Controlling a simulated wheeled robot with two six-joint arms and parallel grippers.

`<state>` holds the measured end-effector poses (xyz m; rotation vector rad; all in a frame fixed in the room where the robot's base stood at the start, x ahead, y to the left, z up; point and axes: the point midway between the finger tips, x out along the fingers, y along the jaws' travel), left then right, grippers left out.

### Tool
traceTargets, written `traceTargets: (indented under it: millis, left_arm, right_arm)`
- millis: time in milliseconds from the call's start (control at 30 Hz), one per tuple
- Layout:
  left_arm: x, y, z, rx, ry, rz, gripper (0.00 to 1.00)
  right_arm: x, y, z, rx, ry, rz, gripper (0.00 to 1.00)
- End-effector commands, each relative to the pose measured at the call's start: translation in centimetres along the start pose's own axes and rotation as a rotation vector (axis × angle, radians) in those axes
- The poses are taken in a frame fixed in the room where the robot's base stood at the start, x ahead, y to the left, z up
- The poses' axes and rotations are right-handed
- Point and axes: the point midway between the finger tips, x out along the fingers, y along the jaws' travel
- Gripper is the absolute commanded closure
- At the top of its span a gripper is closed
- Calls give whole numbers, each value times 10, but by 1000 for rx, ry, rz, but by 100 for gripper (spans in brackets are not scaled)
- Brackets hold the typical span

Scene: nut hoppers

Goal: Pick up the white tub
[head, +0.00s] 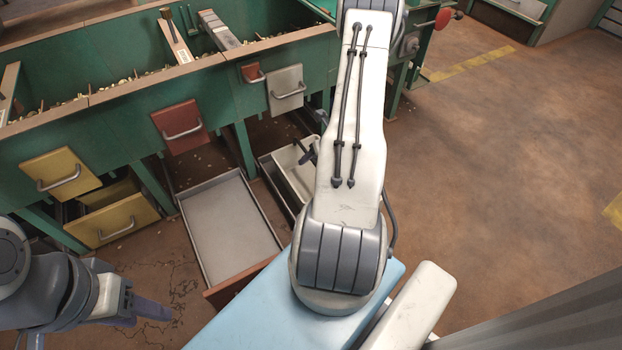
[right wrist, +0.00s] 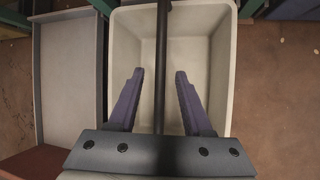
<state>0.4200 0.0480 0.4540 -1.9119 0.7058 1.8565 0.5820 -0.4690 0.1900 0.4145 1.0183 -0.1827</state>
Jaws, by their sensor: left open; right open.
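The white tub (right wrist: 222,85) is below my right gripper (right wrist: 160,73) in the right wrist view, its open top facing up. The gripper is open, its two purple fingers apart over the tub's inside. A dark bar (right wrist: 162,50) runs between the fingers across the tub; I cannot tell whether it is the tub's handle. In the head view the tub (head: 293,177) shows left of my right arm, which hides much of it and most of that gripper. My left gripper (head: 150,308) is open and empty at the lower left, away from the tub.
A pulled-out grey drawer (head: 232,225) with a red-brown front lies left of the tub. An open yellow drawer (head: 113,220) is further left. The green hopper bench (head: 110,115) stands behind. The brown floor at right (head: 510,150) is clear.

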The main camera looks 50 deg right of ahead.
Motion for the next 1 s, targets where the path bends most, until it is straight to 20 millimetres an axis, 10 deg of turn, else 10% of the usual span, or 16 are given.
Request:
traceTargets:
  millis: [633,800,1000]
  left_arm:
    - [5,0,0,0,0,0,50]
    - [5,0,0,0,0,0,50]
    - [6,0,0,0,0,0,50]
  right_arm:
    - [4,-1,-2,0,0,0,50]
    - [4,-1,-2,0,0,0,100]
    - [4,-1,-3,1,1,0,100]
